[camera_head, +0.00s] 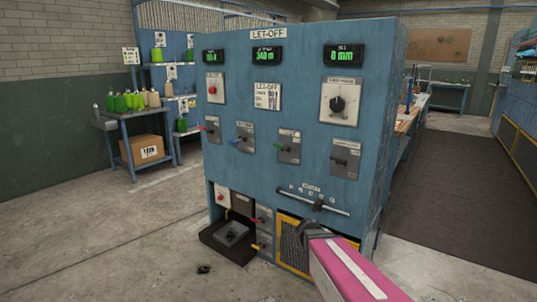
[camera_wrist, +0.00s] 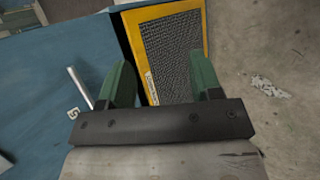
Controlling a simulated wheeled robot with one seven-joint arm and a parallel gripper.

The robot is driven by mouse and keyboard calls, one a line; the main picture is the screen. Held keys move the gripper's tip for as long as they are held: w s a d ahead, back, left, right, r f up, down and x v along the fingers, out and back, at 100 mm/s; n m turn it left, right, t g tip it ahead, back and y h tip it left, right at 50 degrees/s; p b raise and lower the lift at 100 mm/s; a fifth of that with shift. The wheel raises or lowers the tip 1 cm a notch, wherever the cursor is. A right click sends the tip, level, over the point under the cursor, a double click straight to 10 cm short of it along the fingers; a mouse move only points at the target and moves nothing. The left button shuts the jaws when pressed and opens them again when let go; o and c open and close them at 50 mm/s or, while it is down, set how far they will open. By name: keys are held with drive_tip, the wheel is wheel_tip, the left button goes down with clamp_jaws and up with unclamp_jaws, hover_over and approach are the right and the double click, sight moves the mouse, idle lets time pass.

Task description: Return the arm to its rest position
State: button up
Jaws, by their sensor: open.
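My arm, pink with a white stripe, reaches in from the bottom right of the head view. Its dark wrist end is in front of the lower right of the blue let-off cabinet (camera_head: 235,150); the fingers cannot be made out there. In the wrist view my gripper (camera_wrist: 163,80) shows two green fingers spread apart with nothing between them. Beyond them is a yellow-framed mesh panel (camera_wrist: 172,55), with the blue cabinet side (camera_wrist: 45,95) to its left. A pale bar handle (camera_wrist: 80,88) is left of the left finger. I cannot tell how far the fingers are from the panel.
The cabinet front carries a slider lever (camera_head: 318,205), a rotary knob (camera_head: 338,104) and several small levers. A dark tray (camera_head: 232,235) juts out at its lower left.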

drive_tip(key=s+a+m+g+y, duration=0.3)
drive_tip(key=s+a+m+y, duration=0.4)
drive_tip(key=s, duration=0.3)
drive_tip(key=shift+r+m+y, duration=0.35)
drive_tip(key=shift+m+y, duration=0.25)
drive_tip(key=shift+m, duration=0.2)
idle(2.4)
